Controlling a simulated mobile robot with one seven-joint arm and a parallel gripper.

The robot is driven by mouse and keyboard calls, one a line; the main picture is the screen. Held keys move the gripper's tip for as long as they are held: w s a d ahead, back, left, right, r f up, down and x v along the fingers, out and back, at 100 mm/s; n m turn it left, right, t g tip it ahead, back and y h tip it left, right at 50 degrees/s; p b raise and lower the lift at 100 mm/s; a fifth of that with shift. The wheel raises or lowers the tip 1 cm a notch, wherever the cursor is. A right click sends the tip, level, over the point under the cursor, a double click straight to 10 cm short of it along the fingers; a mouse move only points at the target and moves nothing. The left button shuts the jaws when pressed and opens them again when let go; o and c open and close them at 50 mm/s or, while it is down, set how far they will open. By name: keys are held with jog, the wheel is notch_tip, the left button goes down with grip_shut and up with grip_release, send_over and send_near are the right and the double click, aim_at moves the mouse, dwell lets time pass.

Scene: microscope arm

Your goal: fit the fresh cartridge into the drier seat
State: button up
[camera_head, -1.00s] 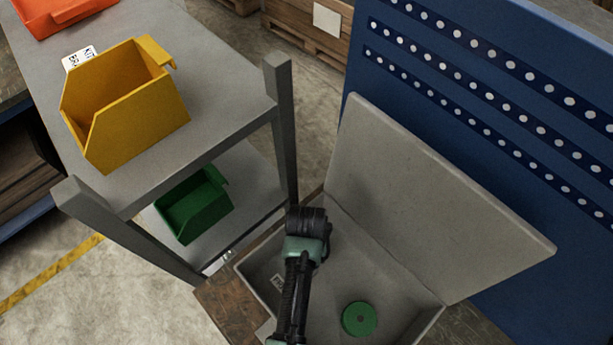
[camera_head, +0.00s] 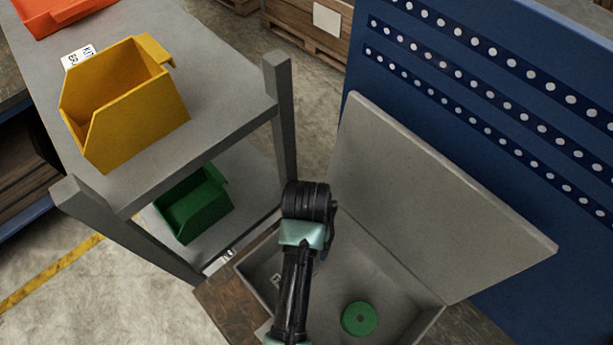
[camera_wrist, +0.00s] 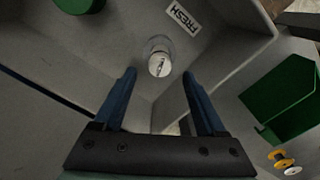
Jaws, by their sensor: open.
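The fresh cartridge (camera_wrist: 159,62) is a small clear and white cylinder in the wrist view, in a grey tray close to a label reading FRESH (camera_wrist: 183,17). My gripper (camera_wrist: 159,76) is open, with its two blue fingers apart. The cartridge appears between and just beyond the fingertips; nothing is gripped. In the head view my arm hides the gripper and the cartridge. I cannot make out a drier seat in either view.
The grey tray (camera_head: 393,327) has a raised panel (camera_head: 430,190) behind it and a green disc (camera_head: 359,318) inside. A shelf stand on the left carries a yellow bin (camera_head: 125,105), an orange bin (camera_head: 60,12) and, lower, a green bin (camera_head: 195,205).

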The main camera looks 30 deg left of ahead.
jog(key=shift+r, duration=2.2)
jog(key=shift+s+f, duration=0.1)
